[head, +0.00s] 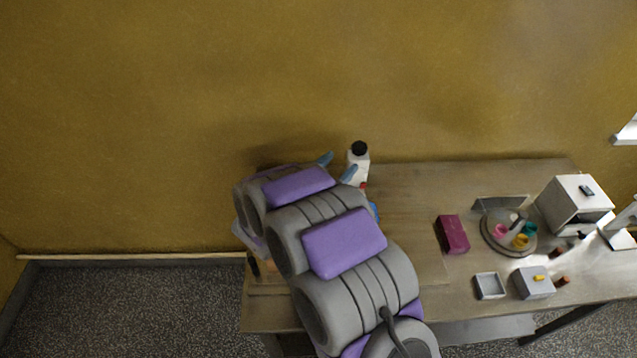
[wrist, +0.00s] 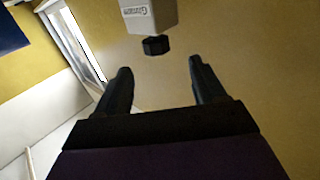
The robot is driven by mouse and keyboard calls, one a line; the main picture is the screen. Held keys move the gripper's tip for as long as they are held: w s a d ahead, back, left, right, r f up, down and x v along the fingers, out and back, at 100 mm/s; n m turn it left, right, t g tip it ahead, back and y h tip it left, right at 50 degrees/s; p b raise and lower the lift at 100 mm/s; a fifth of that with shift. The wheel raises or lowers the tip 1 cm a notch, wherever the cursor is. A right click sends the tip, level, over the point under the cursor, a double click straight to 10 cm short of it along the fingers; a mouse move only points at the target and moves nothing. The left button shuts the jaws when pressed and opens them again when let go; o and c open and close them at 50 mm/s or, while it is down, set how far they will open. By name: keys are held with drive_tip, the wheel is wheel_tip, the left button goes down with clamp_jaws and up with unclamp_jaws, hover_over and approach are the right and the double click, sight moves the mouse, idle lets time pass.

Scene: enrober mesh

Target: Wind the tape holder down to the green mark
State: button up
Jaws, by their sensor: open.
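I cannot make out a tape holder or a green mark in either view. My gripper (head: 339,164) is beyond the end of my arm near the back of the table, and its two blue-grey fingers look apart. In the wrist view my gripper (wrist: 160,82) is open with nothing between its dark fingers. A white bottle with a black cap (head: 358,165) stands close to the right finger in the head view. The bottle (wrist: 148,16) appears upside down in the wrist view, beyond the fingertips. My arm hides much of the table's left part.
The wooden table (head: 410,185) stands by a yellow wall. A red and blue item (head: 374,209) is partly hidden by my arm. To the right are a magenta box (head: 453,235), a round tray (head: 492,244) with coloured pots, a grey tray (head: 489,286) and a white cabinet (head: 575,203).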

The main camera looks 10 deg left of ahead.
drive_tip(key=v, duration=0.8)
drive_tip(key=shift+a, duration=0.15)
